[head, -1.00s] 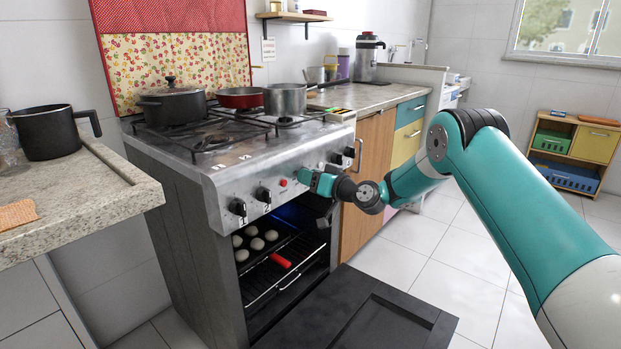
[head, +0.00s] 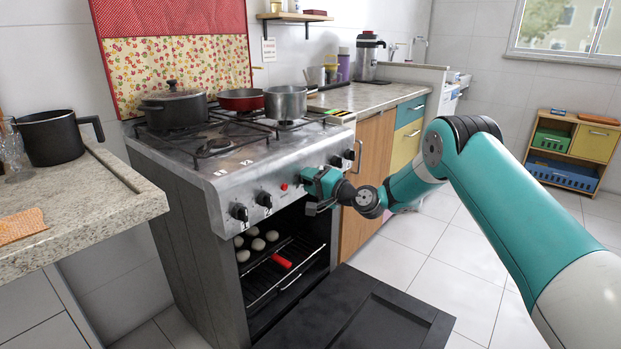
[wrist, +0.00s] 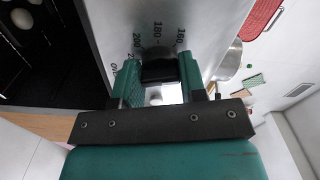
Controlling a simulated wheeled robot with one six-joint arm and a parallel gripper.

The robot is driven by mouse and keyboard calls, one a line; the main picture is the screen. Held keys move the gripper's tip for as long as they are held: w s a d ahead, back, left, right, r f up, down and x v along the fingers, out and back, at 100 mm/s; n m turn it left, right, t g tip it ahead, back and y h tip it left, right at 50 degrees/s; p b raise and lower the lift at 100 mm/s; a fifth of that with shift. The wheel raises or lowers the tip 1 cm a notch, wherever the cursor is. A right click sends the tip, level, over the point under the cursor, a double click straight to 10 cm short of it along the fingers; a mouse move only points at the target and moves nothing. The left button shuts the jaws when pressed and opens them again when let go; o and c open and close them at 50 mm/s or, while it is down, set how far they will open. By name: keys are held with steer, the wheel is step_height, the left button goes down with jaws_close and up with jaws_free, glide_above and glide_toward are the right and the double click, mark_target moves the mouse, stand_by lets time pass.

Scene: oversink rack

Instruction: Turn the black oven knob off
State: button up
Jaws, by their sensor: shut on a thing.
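The black oven knob (wrist: 158,70) sits between the two teal fingers of my gripper (wrist: 160,78) in the wrist view. The numbers 200, 180 and 160 are printed on the panel around it. My gripper is shut on the knob. In the head view my gripper (head: 308,182) is against the right half of the stove's front panel and hides this knob. Where the knob's pointer stands cannot be made out.
Other black knobs, such as the one numbered 1 (head: 239,212), line the panel, with a red button (head: 284,187) beside my gripper. The oven door (head: 365,315) hangs open below, and the oven rack holds eggs (head: 258,244). Pots stand on the stovetop.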

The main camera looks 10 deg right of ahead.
steer(key=shift+m+p, duration=0.45)
steer(key=shift+m, duration=1.05)
steer(key=shift+d, duration=0.1)
steer(key=o, duration=0.9)
steer(key=b+v, duration=0.5)
steer(key=v, duration=1.2)
steer(key=shift+s+d+b, duration=0.1)
steer(key=shift+s+b, duration=0.05)
steer(key=shift+b, duration=0.25)
